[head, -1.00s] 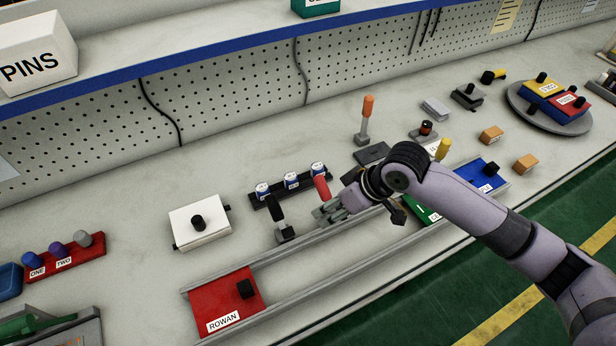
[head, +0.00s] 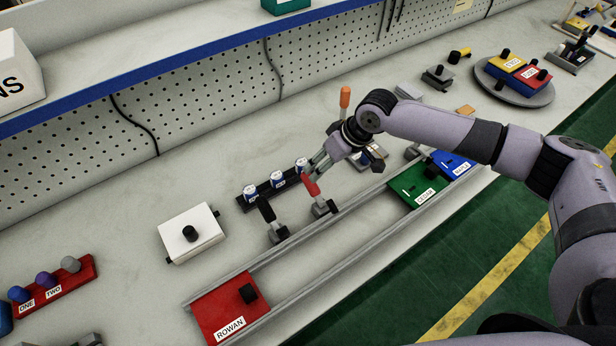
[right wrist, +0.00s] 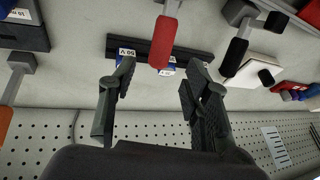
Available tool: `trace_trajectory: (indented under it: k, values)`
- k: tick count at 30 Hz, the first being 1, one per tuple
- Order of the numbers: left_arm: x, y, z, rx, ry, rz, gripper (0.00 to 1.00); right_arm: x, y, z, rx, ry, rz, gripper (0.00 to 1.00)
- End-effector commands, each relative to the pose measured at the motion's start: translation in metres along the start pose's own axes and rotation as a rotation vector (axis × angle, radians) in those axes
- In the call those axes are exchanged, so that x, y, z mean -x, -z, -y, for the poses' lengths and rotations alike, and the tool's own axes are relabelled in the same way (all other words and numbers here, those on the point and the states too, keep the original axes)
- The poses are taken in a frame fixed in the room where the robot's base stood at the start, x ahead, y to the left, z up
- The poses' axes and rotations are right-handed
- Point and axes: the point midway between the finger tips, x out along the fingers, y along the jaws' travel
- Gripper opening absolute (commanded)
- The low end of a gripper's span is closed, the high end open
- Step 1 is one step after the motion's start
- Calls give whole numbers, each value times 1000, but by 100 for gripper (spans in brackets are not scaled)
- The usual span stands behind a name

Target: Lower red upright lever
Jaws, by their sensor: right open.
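The red lever (head: 311,187) has a red grip on a small grey base and leans slightly left in the head view, raised off the bench. My right gripper (head: 318,164) is open, with its fingers just behind and above the red grip. In the right wrist view the red lever (right wrist: 163,42) hangs in from the top edge, in front of the gap between the open fingers (right wrist: 157,80). I see no finger closed on it, and I cannot tell whether one touches it. My left gripper is not in view.
A black-handled lever (head: 267,209) stands just left of the red one. An orange-handled lever (head: 345,97) stands behind my right wrist. A dark rack with blue-white cans (head: 277,181) lies close behind. Rails with the red ROWAN plate (head: 222,308) run in front. A white box (head: 190,233) sits left.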

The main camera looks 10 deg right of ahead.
Motion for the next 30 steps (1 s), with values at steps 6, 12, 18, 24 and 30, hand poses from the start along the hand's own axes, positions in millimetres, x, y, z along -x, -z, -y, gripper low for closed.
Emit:
trace_trajectory:
  k: [6, 12, 18, 24, 30]
  values:
    - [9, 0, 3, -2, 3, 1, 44, -46, 0, 1, -2, 1, 4, 44]
    - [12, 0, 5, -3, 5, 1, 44, -75, 0, 0, -1, 0, 2, 44]
    - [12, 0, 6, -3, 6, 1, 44, -86, 0, 0, 0, 0, 1, 44]
    - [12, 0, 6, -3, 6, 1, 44, -87, 0, 0, 0, 0, 1, 44]
    - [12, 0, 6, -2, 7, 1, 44, -86, 0, 0, 0, 0, 0, 34]
